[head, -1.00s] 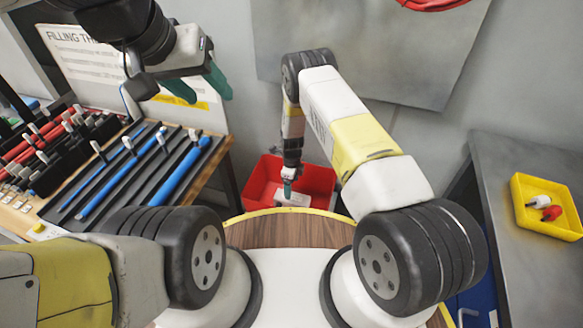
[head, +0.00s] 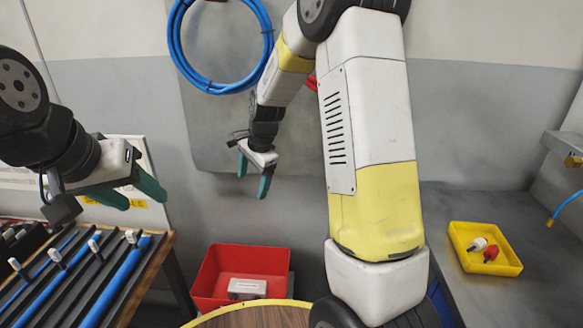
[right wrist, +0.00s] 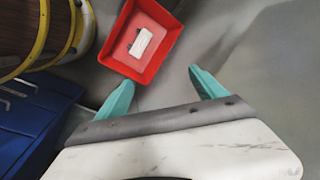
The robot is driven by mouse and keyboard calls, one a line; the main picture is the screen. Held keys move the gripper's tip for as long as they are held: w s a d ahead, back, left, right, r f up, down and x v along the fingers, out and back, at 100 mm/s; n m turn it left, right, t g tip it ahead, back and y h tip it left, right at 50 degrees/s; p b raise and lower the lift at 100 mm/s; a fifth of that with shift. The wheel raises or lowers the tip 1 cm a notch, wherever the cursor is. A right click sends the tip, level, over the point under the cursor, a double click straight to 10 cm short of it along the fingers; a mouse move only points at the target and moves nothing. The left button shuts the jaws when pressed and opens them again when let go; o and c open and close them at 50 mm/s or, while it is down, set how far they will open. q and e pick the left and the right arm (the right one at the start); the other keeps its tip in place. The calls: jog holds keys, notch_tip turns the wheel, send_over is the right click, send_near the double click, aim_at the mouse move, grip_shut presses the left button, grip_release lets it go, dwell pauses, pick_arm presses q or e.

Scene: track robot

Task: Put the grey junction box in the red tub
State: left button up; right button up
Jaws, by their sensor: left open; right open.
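The grey junction box (head: 247,289) lies inside the red tub (head: 212,279), on its floor. In the right wrist view the box (right wrist: 141,43) shows as a pale block inside the red tub (right wrist: 152,77). My right gripper (head: 252,187) is open and empty, well above the tub and apart from it. Its two green fingers (right wrist: 160,92) are spread with nothing between them. My left gripper (head: 140,195) is open and empty at the left, above the rack of blue tubes.
A rack with blue tubes (head: 125,284) stands at the lower left. A yellow tray (head: 512,268) with a white and a red part sits on the grey counter (head: 540,235) at the right. A coiled blue hose (head: 172,45) hangs on the wall. A blue cabinet (right wrist: 35,115) is near the tub.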

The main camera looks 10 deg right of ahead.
jog(key=s+d+r+n+t, duration=0.1)
jog(key=s+d+r+n, duration=0.15)
jog(key=s+r, duration=0.4)
jog(key=s+d+r+n+t, duration=0.1)
jog(key=s+d+r+n, duration=0.1)
jog(key=s+r+n, duration=0.35)
jog(key=s+d+r+n+t, duration=0.1)
jog(key=s+r+n, duration=0.1)
jog(key=s, duration=0.5)
jog(key=s+d+r+n, duration=0.2)
jog(key=s+r, duration=0.1)
jog(key=s, duration=0.4)
jog(key=shift+s+r+n+t, duration=0.15)
jog(key=shift+s+n+t, duration=0.15)
jog(key=shift+n+t, duration=0.1)
jog(key=shift+d, duration=0.1)
